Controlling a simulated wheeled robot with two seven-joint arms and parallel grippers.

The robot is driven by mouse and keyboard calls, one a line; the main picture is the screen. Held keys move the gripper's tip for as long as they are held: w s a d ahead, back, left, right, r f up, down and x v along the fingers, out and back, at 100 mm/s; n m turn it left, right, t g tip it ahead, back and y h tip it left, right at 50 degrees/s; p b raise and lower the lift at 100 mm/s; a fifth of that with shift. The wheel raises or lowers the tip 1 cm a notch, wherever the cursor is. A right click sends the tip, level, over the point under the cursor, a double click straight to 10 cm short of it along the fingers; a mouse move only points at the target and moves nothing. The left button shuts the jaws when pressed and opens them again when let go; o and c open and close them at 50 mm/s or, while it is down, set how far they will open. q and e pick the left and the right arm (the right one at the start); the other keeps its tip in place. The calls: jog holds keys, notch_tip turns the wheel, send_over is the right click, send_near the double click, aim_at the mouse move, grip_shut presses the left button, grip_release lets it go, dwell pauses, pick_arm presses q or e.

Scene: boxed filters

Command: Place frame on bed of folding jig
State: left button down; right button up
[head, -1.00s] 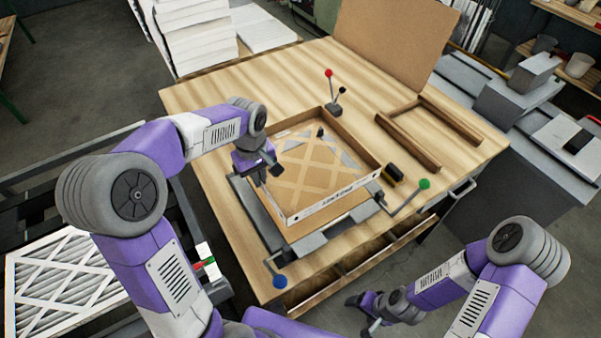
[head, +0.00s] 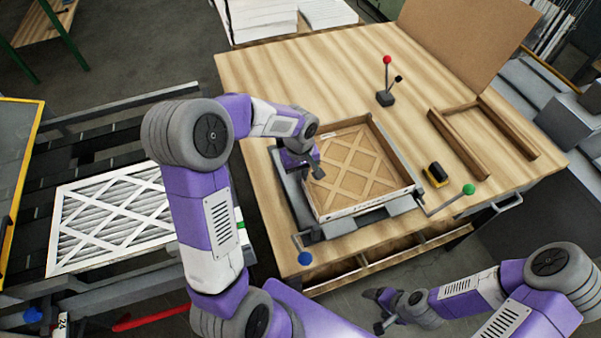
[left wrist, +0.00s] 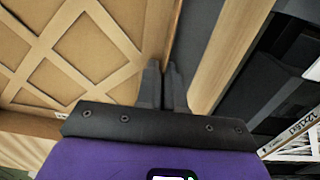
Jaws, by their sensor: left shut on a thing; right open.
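The frame (head: 358,168) is a shallow cardboard tray with a cut lattice and a white printed front edge. It sits over the grey bed of the folding jig (head: 295,205) on the wooden table, and appears about level. Whether it rests fully on the bed cannot be told. My left gripper (head: 312,172) is at the frame's left wall, its fingers shut on that wall. In the left wrist view the fingers (left wrist: 163,85) straddle the wall beside the lattice (left wrist: 70,50). My right gripper (head: 375,310) is open and empty, low in front of the table.
The jig has a blue-knobbed lever (head: 305,258) and a green-knobbed lever (head: 468,189). A red-knobbed stand (head: 386,97), a black-and-yellow block (head: 436,174) and a wooden guide (head: 460,142) stand on the table. A white pleated filter (head: 110,215) lies on the left conveyor.

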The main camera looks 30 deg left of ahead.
pick_arm(q)
jog(key=c, duration=1.3)
grip_release()
jog(key=shift+f, duration=0.1)
notch_tip(320, 180, up, 12)
jog(key=shift+s+r+p, duration=0.1)
jog(key=shift+r+p, duration=0.05)
jog(key=shift+p, duration=0.45)
